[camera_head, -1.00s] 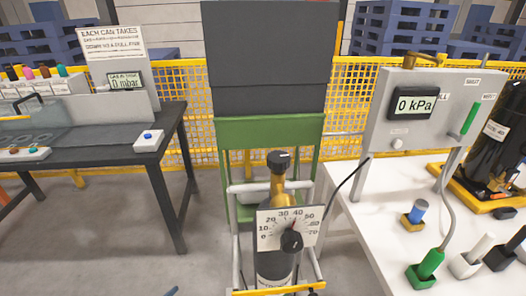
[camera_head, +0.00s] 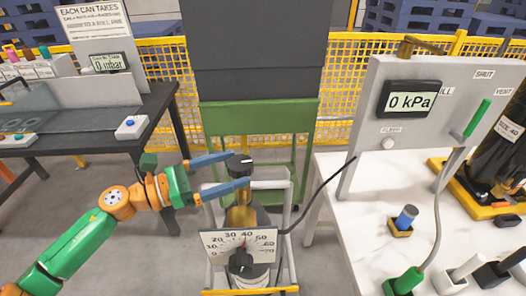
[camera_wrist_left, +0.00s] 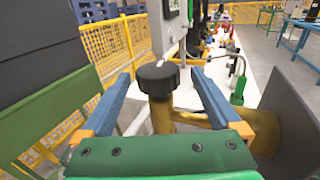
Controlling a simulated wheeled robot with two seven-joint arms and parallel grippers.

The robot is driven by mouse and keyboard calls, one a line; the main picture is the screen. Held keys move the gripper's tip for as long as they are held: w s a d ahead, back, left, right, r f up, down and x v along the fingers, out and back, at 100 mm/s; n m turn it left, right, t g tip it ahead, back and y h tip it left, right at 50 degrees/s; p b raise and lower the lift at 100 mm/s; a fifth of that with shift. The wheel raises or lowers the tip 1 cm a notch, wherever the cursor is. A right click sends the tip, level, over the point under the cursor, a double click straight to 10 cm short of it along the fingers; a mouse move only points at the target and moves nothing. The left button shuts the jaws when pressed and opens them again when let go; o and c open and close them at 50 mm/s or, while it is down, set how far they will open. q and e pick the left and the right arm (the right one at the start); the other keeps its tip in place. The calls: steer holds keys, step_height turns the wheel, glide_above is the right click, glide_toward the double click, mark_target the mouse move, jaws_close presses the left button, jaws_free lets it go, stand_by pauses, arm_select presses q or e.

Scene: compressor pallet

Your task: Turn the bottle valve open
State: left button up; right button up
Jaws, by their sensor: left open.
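The bottle valve is a black round knob (camera_head: 240,165) with a white mark on top, on the brass neck (camera_head: 241,213) of the gas bottle. My left gripper (camera_head: 241,171) reaches in from the left, open, with one blue finger on the far side of the knob and one on the near side. In the left wrist view the knob (camera_wrist_left: 157,79) stands between the two fingers, with visible gaps to both. My right gripper is out of view.
The bottle stands in a white-railed trolley (camera_head: 287,218) before a green frame (camera_head: 262,140). A black hose (camera_head: 318,200) runs right to the white table (camera_head: 345,237), where a panel display (camera_head: 407,102) reads 0 kPa. A dark table (camera_head: 100,135) is at left.

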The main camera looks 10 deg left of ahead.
mark_target(241, 162)
arm_select(q)
steer(key=shift+w+d+r+p, duration=0.4)
steer(key=shift+w+r+p, duration=0.1)
steer(key=shift+p, duration=0.25)
steer(key=shift+w+d+f, duration=0.3)
steer(key=shift+w+d, duration=0.15)
steer(key=shift+d, duration=0.25)
steer(key=shift+w+d+f, duration=0.1)
steer(key=shift+w+d, duration=0.05)
steer(key=shift+d, duration=0.1)
steer(key=shift+a, duration=0.15)
steer(key=c, duration=1.3)
steer(key=n+t+y+p, duration=0.2)
steer(key=p, duration=0.1)
steer(key=n+t+y+p, duration=0.1)
steer(key=t+y+p, duration=0.1)
steer(key=shift+r+n+p, duration=0.4)
steer(key=shift+c, duration=0.3)
steer(key=shift+f+n+t+y, duration=0.15)
steer(key=shift+n+t+y, duration=0.15)
steer(key=shift+t+y, duration=0.15)
steer(key=shift+f, duration=0.25)
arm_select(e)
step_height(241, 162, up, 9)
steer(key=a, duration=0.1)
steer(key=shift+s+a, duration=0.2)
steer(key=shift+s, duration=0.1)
